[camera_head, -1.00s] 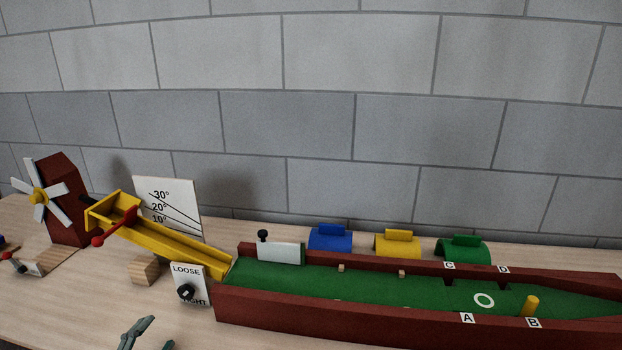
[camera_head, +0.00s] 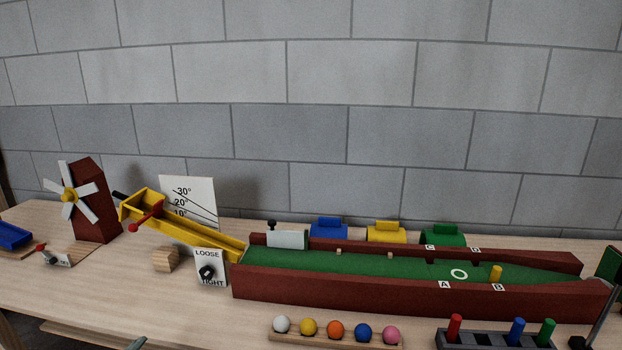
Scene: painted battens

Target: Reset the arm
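Only the tip of one gripper (camera_head: 137,343) shows at the bottom edge of the head view, left of centre. It is a grey-green fingertip over the table's front part, apart from the objects. Which arm it belongs to and how far it is open cannot be told. No other gripper is in view. A yellow ramp (camera_head: 195,232) with a red lever (camera_head: 147,217) slopes down to the green lane (camera_head: 400,267), which has dark red walls. A white LOOSE/TIGHT panel (camera_head: 210,256) with a black knob stands by the ramp's lower end.
A rack of coloured balls (camera_head: 335,339) and a dark holder with coloured pegs (camera_head: 495,340) stand in front. A windmill (camera_head: 90,205) stands at left, a wooden block (camera_head: 165,259) by the ramp. Blue (camera_head: 329,231), yellow (camera_head: 386,233) and green (camera_head: 442,235) arches stand behind the lane.

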